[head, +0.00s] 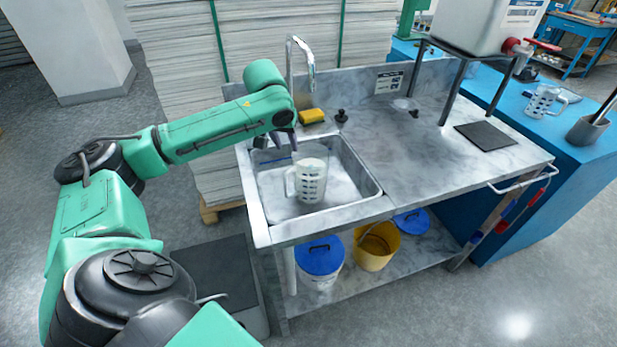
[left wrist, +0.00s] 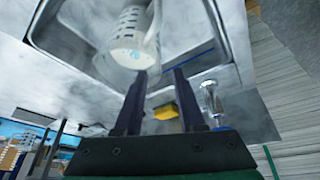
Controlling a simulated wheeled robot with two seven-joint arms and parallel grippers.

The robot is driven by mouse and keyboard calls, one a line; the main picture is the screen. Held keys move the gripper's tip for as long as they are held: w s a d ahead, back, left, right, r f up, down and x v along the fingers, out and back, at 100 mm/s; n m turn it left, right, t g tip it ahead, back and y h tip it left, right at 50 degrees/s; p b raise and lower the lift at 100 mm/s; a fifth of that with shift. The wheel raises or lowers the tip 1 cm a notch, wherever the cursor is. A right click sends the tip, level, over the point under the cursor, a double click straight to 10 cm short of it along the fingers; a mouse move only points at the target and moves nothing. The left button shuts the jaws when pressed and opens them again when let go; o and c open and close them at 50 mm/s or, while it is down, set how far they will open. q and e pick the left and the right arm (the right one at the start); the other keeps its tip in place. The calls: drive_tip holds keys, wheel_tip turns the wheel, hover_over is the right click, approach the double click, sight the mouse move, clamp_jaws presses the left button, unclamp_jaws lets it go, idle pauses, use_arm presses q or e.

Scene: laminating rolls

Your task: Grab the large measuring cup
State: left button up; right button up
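A white measuring cup (head: 311,182) with dark markings and a side handle stands upright in the sink (head: 262,205). It also shows in the left wrist view (left wrist: 128,28), above the fingertips. A second, similar measuring cup (head: 542,101) stands on the blue bench at the far right; I cannot tell from marks which is larger. My left gripper (head: 277,148) is over the back left of the sink, apart from the cup. In the left wrist view its two fingers (left wrist: 159,72) are spread with nothing between them. My right gripper is not in view.
A chrome faucet (head: 292,70) rises behind the sink, close to my left gripper. A yellow sponge (head: 312,116) lies on the back ledge. A white tank (head: 487,22) stands on a metal frame at the right. The counter (head: 410,150) right of the sink is mostly clear.

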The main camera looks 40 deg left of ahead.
sight(293, 155)
use_arm(q)
drive_tip(key=x, duration=0.5)
drive_tip(key=p+x, duration=0.1)
drive_tip(key=x, duration=0.1)
drive_tip(key=shift+w+f, duration=0.2)
drive_tip(key=shift+w, duration=0.35)
drive_tip(key=shift+a+f, duration=0.1)
drive_tip(key=shift+f, duration=0.15)
drive_tip(key=shift+w+f, duration=0.1)
clamp_jaws()
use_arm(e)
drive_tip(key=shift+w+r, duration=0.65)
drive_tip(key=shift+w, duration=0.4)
use_arm(q)
drive_tip(key=shift+w+r, duration=0.1)
drive_tip(key=shift+r, duration=0.15)
